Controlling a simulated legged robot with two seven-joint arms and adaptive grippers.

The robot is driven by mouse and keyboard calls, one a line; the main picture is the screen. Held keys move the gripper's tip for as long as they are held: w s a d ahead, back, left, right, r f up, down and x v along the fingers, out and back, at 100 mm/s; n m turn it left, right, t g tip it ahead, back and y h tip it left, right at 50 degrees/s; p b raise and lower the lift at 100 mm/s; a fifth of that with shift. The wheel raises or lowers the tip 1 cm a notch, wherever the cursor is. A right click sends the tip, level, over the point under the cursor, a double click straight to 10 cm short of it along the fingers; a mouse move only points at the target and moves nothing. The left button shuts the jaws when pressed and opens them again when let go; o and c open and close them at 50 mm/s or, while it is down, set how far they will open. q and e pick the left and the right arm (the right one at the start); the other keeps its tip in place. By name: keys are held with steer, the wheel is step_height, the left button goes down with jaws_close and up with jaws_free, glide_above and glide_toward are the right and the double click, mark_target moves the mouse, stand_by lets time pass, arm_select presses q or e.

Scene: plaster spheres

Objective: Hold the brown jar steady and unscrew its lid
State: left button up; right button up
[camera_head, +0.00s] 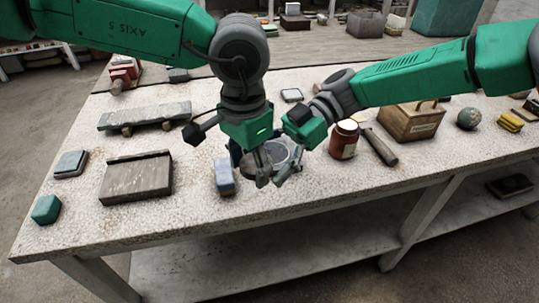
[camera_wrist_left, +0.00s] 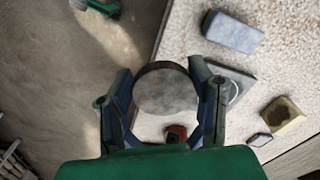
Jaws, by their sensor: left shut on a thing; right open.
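The brown jar (camera_head: 343,140) stands upright on the stone-topped table, right of both grippers, with a paler lid (camera_head: 348,126) on it. Neither gripper touches it. My left gripper (camera_head: 251,165) is shut on a round grey thing (camera_wrist_left: 166,88), which fills the space between its fingers in the left wrist view. Its shape below the top is hidden. My right gripper (camera_head: 286,172) is open, close beside the left one, partly overlapping it in the head view. A small reddish-brown thing (camera_wrist_left: 176,133) shows in the wrist view; I cannot tell what it is.
A plate with a ring (camera_head: 282,152) lies behind the grippers. A blue-grey block (camera_head: 224,178) is left of them. A dark-handled tool (camera_head: 380,147) lies right of the jar, before a wooden box (camera_head: 411,121).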

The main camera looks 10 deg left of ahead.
steer(key=c, duration=1)
steer(key=o, duration=1)
steer(key=shift+d, duration=0.1)
steer(key=shift+w+d, duration=0.1)
